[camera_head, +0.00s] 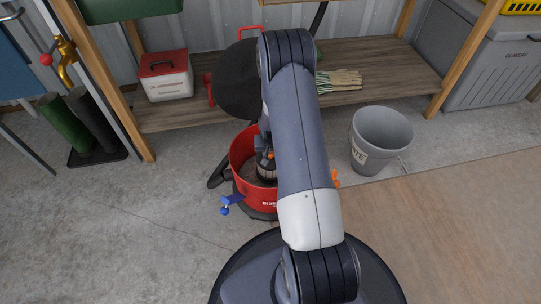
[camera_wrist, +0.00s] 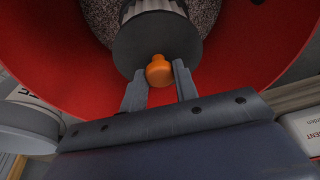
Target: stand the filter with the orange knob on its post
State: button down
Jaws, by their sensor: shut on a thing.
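The filter (camera_wrist: 140,42) is a dark grey cylinder with a pleated side, and an orange knob (camera_wrist: 159,72) sits on its end. In the wrist view my gripper (camera_wrist: 159,84) has its two fingers on either side of the knob, shut on it. The filter is within the rim of the red drum (camera_wrist: 45,35), with speckled grey matter behind it. In the head view the filter (camera_head: 266,173) shows inside the red drum (camera_head: 240,150), partly behind my arm, looking roughly upright. My gripper is mostly hidden there. The post is hidden, so I cannot tell whether the filter touches it.
The drum's round black lid (camera_head: 236,85) stands open behind it. A grey bucket (camera_head: 381,140) stands to the right. A wooden shelf (camera_head: 205,112) holds a red-and-white box (camera_head: 165,82) and gloves (camera_head: 340,80).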

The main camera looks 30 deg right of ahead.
jog(key=shift+f, duration=0.45)
jog(key=shift+f, duration=0.2)
jog(key=c, duration=1.1)
grip_release()
jog(key=shift+r, duration=0.6)
jog(key=p+v, duration=0.4)
jog(key=v, duration=0.7)
jog(key=shift+s, duration=0.15)
jog(key=shift+a+r, duration=0.1)
